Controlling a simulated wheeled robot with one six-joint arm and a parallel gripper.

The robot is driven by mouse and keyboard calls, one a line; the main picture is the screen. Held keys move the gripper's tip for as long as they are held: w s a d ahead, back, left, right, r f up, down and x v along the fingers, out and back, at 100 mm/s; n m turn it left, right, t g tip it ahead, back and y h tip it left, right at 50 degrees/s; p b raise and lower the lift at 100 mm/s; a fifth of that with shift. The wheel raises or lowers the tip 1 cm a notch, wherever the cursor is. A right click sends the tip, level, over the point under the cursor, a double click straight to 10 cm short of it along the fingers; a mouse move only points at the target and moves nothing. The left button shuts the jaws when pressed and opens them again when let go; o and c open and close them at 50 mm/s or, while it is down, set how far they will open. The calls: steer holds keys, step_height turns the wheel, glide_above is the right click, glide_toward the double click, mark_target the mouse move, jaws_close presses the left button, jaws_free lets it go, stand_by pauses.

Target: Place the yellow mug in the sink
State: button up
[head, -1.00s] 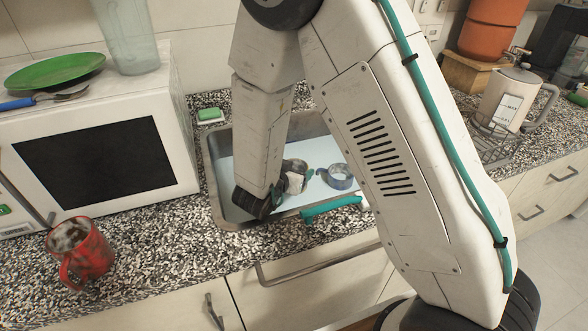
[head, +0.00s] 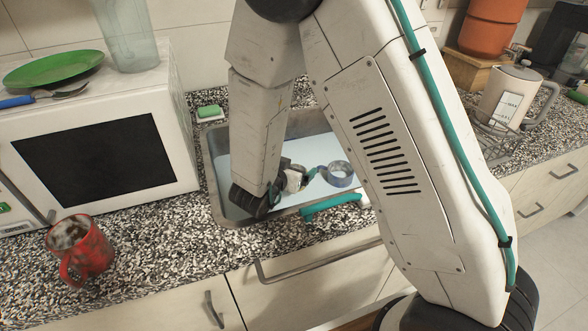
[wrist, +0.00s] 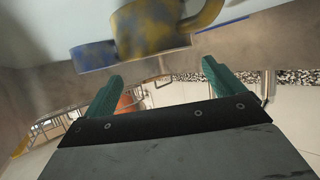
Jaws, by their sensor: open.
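The yellow mug (wrist: 150,30), blotched with blue-grey, shows at the top of the wrist view with its handle to the right. It lies beyond my open teal fingertips and apart from them. In the head view I cannot clearly pick it out beside my wrist. My gripper (head: 338,186) is low over the front part of the metal sink (head: 216,180), with its fingers spread and nothing between them. One finger is near the front rim. The sink holds pale bluish water.
A blue round vessel (head: 341,174) is in the sink. A red mug (head: 80,248) stands on the counter at left, below the white microwave (head: 95,150). A green-and-white sponge (head: 209,113) lies behind the sink. A kettle (head: 512,97) and wire rack (head: 492,140) are at right.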

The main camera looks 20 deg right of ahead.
steer(key=v, duration=0.7)
steer(key=a+r+n+y, duration=0.2)
steer(key=r+y, duration=0.4)
steer(key=r, duration=0.1)
steer(key=a+r+n+y, duration=0.3)
steer(key=r+y, duration=0.3)
steer(key=s+d+r+n+g+h, duration=0.1)
steer(key=s+d+r+g, duration=0.1)
steer(key=s+d, duration=0.3)
steer(key=s+d+r+n+g, duration=0.1)
steer(key=s+d+r+g, duration=0.2)
steer(key=s, duration=0.9)
steer(key=s+d+r+n+g+h, duration=0.1)
steer(key=s+d+r+n+g, duration=0.1)
steer(key=s+d, duration=0.4)
steer(key=s+g, duration=0.1)
steer(key=s, duration=0.2)
steer(key=shift+s+d+r+h, duration=0.2)
steer(key=shift+d+r+h, duration=0.05)
steer(key=shift+d+h, duration=0.1)
